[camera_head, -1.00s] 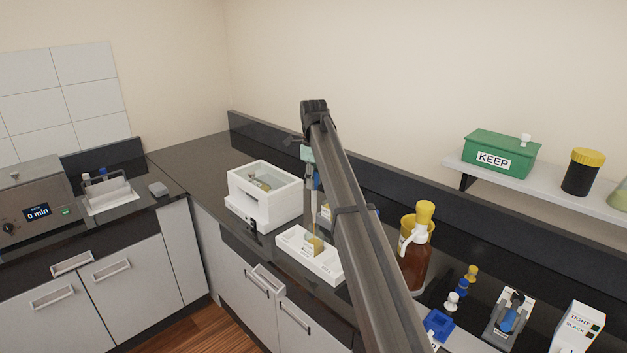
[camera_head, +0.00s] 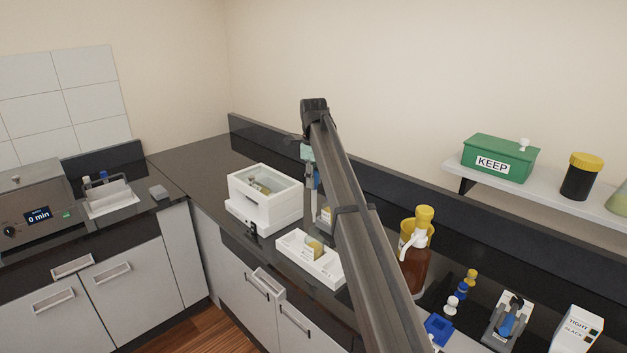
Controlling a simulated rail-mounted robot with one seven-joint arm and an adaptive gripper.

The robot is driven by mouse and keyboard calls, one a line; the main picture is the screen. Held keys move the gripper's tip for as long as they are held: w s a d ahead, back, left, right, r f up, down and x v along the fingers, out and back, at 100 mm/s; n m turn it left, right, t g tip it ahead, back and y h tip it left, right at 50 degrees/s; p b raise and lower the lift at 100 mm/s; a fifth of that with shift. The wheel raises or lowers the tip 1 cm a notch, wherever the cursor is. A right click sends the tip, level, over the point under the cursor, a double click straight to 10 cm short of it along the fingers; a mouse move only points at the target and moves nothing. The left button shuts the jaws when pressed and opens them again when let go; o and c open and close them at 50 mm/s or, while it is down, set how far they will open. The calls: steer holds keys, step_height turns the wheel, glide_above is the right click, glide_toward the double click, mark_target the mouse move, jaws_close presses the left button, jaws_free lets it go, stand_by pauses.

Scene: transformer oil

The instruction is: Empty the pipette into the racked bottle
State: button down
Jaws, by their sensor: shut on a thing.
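My gripper (camera_head: 304,142) is beyond my arm, which hides most of it. It is shut on the pipette (camera_head: 308,154), whose pale teal top and blue lower part show just left of the arm. The pipette hangs about upright above the white rack (camera_head: 293,248).
A white box-shaped instrument (camera_head: 262,198) stands left of the rack. A brown dispenser bottle (camera_head: 414,268) is right of my arm. A green KEEP box (camera_head: 500,158) and a yellow-capped dark jar (camera_head: 582,177) sit on the wall shelf.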

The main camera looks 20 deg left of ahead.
steer(key=shift+r+p, duration=0.9)
steer(key=shift+r, duration=1.1)
